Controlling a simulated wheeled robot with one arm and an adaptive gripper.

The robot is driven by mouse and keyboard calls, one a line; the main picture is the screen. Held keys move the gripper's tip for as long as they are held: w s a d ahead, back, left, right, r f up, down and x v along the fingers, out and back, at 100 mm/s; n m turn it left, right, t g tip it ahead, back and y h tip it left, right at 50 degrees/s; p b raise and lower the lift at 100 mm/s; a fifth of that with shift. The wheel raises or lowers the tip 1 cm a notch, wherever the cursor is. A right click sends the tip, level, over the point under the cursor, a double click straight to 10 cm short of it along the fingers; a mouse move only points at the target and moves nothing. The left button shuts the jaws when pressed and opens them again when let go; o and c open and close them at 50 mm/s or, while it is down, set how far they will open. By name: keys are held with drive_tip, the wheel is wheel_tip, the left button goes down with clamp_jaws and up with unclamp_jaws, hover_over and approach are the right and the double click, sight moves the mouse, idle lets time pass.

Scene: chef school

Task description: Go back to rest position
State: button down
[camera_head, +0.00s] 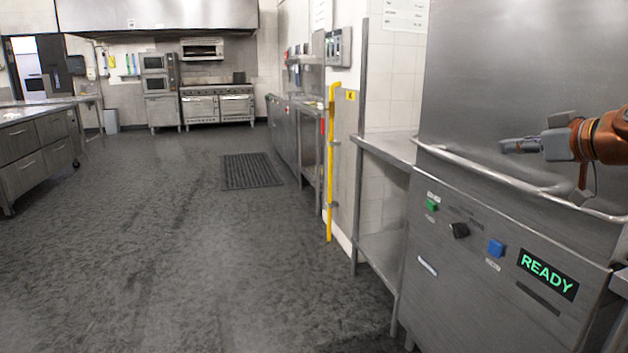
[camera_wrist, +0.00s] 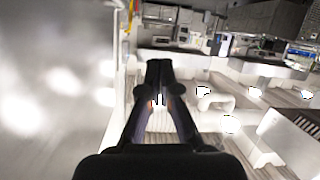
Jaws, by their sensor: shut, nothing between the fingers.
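My gripper (camera_head: 520,146) reaches in from the right edge in the head view, in front of the upper steel panel of a dishwasher-like machine (camera_head: 480,85).
The machine front has a green button (camera_head: 432,204), a black knob (camera_head: 460,230), a blue button (camera_head: 496,248) and a READY display (camera_head: 547,274). A steel side table (camera_head: 385,148) adjoins it. A yellow pole (camera_head: 331,165) stands beyond. The floor (camera_head: 180,250) to the left is open.

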drive_tip(key=s+a+r+n+g+y+p, duration=0.1)
drive_tip(key=s+a+g+p, duration=0.15)
drive_tip(key=a, duration=0.55)
drive_tip(key=s+a+r+g+y+p, duration=0.1)
drive_tip(key=a+p, duration=0.2)
drive_tip(key=a, duration=0.5)
drive_tip(key=s+a+f+g+h+p, duration=0.1)
drive_tip(key=s+a+f+g+p, duration=0.3)
drive_tip(key=s+a+p, duration=0.4)
drive_tip(key=s+f+m+g+h+p, duration=0.1)
drive_tip(key=s+f+m+g+p, duration=0.1)
drive_tip(key=s, duration=0.6)
drive_tip(key=s+f+m+g+h+p, duration=0.2)
drive_tip(key=s+f+g+p, duration=0.1)
drive_tip(key=s, duration=0.5)
drive_tip(key=s+f+m+g+h+p, duration=0.2)
drive_tip(key=s+f+g+p, duration=0.1)
drive_tip(key=s, duration=0.6)
drive_tip(key=f+p, duration=0.1)
drive_tip(key=p, duration=0.1)
drive_tip(key=shift+d+f+p, duration=0.2)
drive_tip(key=shift+d+p, duration=0.1)
drive_tip(key=shift+d, duration=0.05)
drive_tip(key=shift+d, duration=0.1)
